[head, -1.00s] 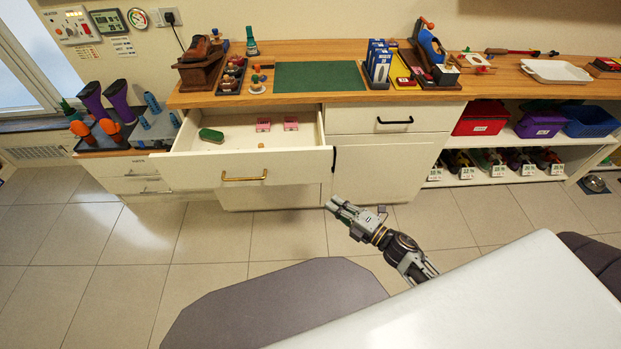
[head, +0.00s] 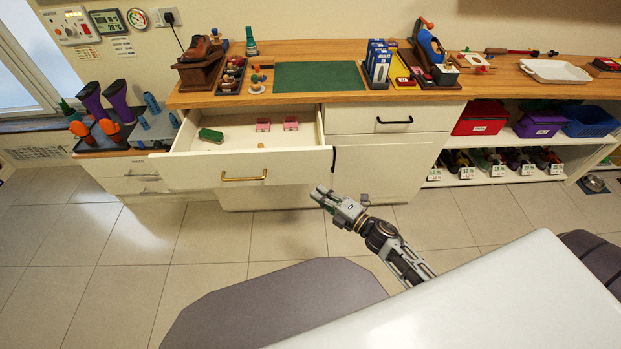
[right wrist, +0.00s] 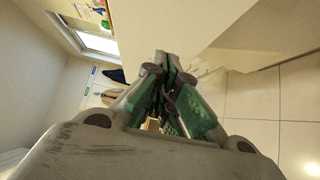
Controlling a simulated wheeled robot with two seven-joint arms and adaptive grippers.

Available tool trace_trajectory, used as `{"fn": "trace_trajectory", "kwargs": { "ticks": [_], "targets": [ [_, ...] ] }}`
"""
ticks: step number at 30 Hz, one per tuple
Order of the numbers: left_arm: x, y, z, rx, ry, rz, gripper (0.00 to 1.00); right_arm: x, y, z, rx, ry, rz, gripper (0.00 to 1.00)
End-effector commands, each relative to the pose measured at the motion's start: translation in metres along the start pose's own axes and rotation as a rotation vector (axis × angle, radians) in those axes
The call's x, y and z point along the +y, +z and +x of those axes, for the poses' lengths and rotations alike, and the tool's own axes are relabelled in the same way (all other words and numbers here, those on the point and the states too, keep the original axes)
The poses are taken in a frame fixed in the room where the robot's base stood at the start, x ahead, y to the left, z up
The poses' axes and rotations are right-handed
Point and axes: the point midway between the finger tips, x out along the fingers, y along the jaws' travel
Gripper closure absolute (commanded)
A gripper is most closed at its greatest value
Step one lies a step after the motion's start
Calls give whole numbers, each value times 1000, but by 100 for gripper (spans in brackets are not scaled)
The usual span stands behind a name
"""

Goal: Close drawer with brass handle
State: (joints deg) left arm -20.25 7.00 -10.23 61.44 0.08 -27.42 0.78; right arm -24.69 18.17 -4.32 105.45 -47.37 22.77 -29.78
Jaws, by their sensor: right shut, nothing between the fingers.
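The drawer (head: 290,166) with the brass handle (head: 244,178) stands pulled out from the white cabinet under the wooden worktop. Inside it lie a green brush-like item (head: 211,135), two pink items (head: 276,125) and a small orange item. My right gripper (head: 318,192) is shut and empty, in front of the drawer and below its right end, apart from it in the head view. In the right wrist view its fingers (right wrist: 163,62) are together, with a pale panel beyond them that I cannot identify surely. My left gripper is not in view.
A closed drawer with a black handle (head: 394,121) is to the right of the open one. The worktop (head: 330,97) holds shoe tools and a green mat (head: 318,76). Shelves with bins (head: 480,118) stand at right.

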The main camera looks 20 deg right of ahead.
Motion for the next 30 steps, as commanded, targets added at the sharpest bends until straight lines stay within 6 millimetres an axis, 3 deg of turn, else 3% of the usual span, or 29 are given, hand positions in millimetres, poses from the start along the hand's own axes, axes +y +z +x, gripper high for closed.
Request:
{"fn": "trace_trajectory", "kwargs": {
  "ticks": [14,30],
  "targets": [
    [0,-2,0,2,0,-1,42,1,0,42,1,2,0,100],
    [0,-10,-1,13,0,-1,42,0,26,67,1,0,0,100]
  ]
}}
